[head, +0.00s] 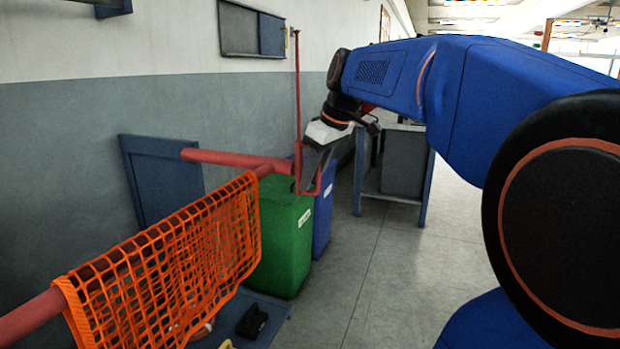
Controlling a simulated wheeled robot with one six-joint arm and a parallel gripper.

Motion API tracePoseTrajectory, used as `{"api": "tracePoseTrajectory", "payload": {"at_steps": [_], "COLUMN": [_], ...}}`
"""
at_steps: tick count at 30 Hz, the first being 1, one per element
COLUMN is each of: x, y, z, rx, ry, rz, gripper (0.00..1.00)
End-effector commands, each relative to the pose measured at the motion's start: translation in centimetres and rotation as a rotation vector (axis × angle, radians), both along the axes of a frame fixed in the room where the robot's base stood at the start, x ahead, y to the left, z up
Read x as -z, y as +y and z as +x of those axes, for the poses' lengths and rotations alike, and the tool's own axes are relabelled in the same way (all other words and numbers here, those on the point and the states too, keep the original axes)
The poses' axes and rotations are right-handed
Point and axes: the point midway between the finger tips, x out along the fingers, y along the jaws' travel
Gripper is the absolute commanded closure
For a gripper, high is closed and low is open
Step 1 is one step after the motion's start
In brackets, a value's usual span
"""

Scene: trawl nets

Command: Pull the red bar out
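A thick red bar (30,318) runs from the lower left corner up to a joint near my gripper. A red cross piece (222,158) goes from that joint left to a blue wall panel (162,180). An orange net (165,265) hangs over the bar. My gripper (310,185) points down at the bar's far end, close to or in front of it; I cannot tell whether they touch. Thin red pieces show around its fingers. A thin upright red rod (298,90) stands just behind it. The finger gap is not clear.
A green bin (285,250) and a blue bin (322,215) stand below my gripper. A blue-framed table or cabinet (395,165) stands behind. Dark and yellow items lie on a low blue platform (275,308). The floor right of the bins is clear.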

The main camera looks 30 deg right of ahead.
Motion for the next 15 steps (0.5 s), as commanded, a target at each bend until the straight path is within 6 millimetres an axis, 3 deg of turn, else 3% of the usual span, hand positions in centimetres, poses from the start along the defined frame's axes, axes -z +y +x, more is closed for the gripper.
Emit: {"api": "tracePoseTrajectory", "payload": {"at_steps": [15], "x": [0.07], "y": [0.14], "z": [0.03], "rx": [-0.002], "ry": [0.001], "rz": [0.004], "gripper": [0.71]}}
